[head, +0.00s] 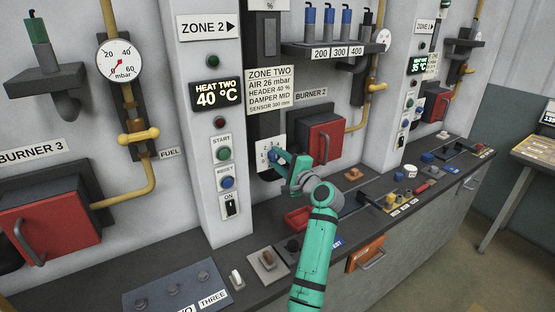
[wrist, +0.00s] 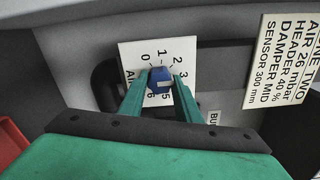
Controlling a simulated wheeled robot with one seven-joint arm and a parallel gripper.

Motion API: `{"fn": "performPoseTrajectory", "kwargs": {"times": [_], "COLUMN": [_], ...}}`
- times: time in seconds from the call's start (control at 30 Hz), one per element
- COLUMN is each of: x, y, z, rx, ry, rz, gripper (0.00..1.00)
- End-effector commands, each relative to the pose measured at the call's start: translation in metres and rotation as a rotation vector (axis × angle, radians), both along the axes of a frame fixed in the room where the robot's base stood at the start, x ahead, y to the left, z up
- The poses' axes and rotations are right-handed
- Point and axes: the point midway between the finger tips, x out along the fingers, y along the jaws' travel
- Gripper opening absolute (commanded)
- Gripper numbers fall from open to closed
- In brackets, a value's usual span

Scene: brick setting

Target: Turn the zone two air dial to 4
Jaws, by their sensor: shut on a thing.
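The zone two air dial is a blue knob (wrist: 160,77) on a white plate (wrist: 130,60) with numbers around it. The numbers 0 to 3 and 5 to 6 read in the wrist view; the spot for 4 is behind a finger. My gripper (wrist: 159,86) is shut on the knob, one green finger on each side. The knob carries a pale patch low on its face; I cannot tell which number it points to. In the head view my gripper (head: 276,160) reaches the dial plate (head: 265,147), and its fingers mostly cover the knob.
A zone two sign (head: 270,88) hangs above the dial. A red burner box (head: 325,140) stands close to the right. A column with START, RESET and ON controls (head: 226,180) stands to the left. Below, the dark counter (head: 245,250) carries switches and a red tray (head: 298,219).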

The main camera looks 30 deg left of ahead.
Motion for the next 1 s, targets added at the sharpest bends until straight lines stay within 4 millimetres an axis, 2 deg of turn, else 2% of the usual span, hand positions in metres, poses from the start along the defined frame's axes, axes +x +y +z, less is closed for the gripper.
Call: {"fn": "performPoseTrajectory", "kwargs": {"times": [0.6,1.0], "x": [0.0011,0.0007], "y": [-0.0014,-0.0011], "z": [-0.0003,-0.0009], "rx": [0.243,0.317], "ry": [0.479,0.627], "rz": [-0.004,-0.002], "gripper": [0.08,0.08]}}
